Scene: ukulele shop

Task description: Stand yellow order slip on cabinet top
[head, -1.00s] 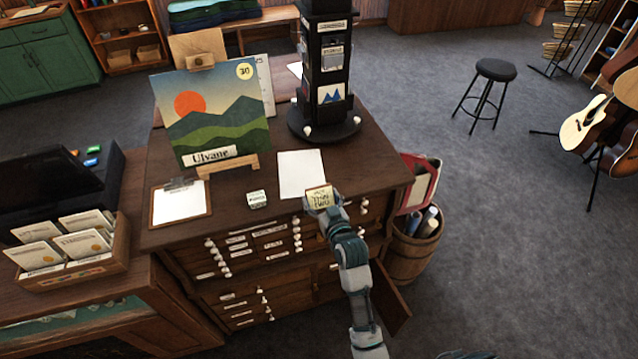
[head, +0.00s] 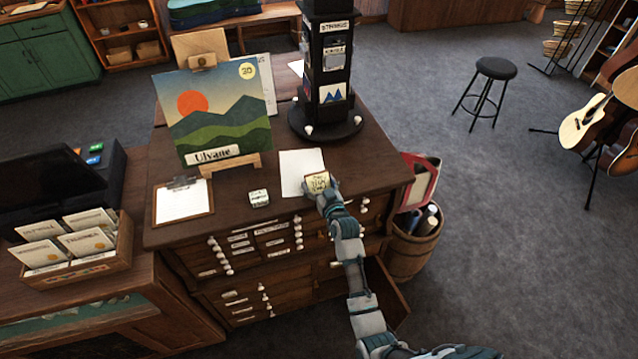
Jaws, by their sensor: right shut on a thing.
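The yellow order slip (head: 317,182) is a small card with dark writing, its face toward me. My right gripper (head: 325,193) is shut on it from below and in front. The slip shows over the near right corner of a white sheet; I cannot tell whether it touches the top. The cabinet top (head: 236,207) is dark wood, above several small drawers with white knobs. My left gripper is not in view.
On the cabinet stand a landscape picture (head: 215,115) on an easel, a black display tower (head: 327,75), a clipboard (head: 183,203), a white sheet (head: 298,165) and a small white block (head: 259,198). A barrel (head: 412,255) stands right.

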